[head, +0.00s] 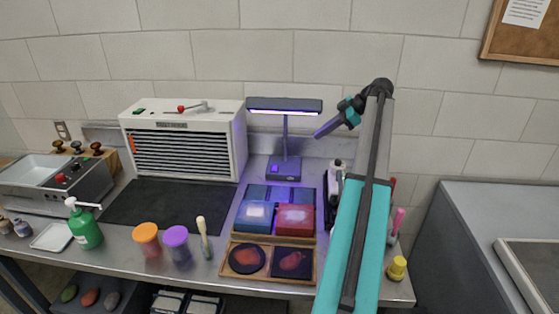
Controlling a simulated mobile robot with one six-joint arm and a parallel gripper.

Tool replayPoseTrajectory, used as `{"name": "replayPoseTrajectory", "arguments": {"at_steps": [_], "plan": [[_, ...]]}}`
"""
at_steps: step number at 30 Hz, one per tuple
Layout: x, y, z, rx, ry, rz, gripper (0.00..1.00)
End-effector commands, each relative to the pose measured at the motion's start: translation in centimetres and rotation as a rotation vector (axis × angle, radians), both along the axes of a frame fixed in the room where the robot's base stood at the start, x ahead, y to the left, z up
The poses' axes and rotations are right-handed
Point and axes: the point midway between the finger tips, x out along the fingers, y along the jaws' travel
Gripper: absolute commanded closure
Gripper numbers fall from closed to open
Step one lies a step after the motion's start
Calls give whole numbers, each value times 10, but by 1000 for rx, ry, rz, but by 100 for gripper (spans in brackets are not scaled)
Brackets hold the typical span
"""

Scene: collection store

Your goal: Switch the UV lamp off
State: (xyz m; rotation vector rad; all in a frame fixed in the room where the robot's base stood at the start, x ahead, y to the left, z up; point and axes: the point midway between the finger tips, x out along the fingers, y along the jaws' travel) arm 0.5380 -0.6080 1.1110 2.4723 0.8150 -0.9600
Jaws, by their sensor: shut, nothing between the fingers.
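The UV lamp (285,143) stands at the back of the steel bench, a dark T-shaped lamp with a flat head on a thin post. A violet glow shows along the underside of its head, and purple light falls on the bench around it. Its dark base (284,169) carries a small lit violet patch (276,168), which may be its switch. My gripper (317,135) is shut and empty, in the air to the right of the lamp post, below the right end of the head. I cannot tell its depth from the lamp.
A tray with a blue box (254,217) and a red box (295,218) sits in front of the lamp. A white slatted cabinet (182,140) stands left. Purple (178,246) and orange-lidded jars and a green pump bottle (84,226) line the front. The dark mat (165,205) is clear.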

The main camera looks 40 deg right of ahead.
Motion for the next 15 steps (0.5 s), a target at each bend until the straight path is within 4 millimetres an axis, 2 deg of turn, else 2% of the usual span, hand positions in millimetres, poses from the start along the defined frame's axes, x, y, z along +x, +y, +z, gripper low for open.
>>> {"name": "replayPoseTrajectory", "arguments": {"at_steps": [3,15], "plan": [[-8,-4,0,1,2,-5,100],[-11,-6,1,2,3,-9,100]]}}
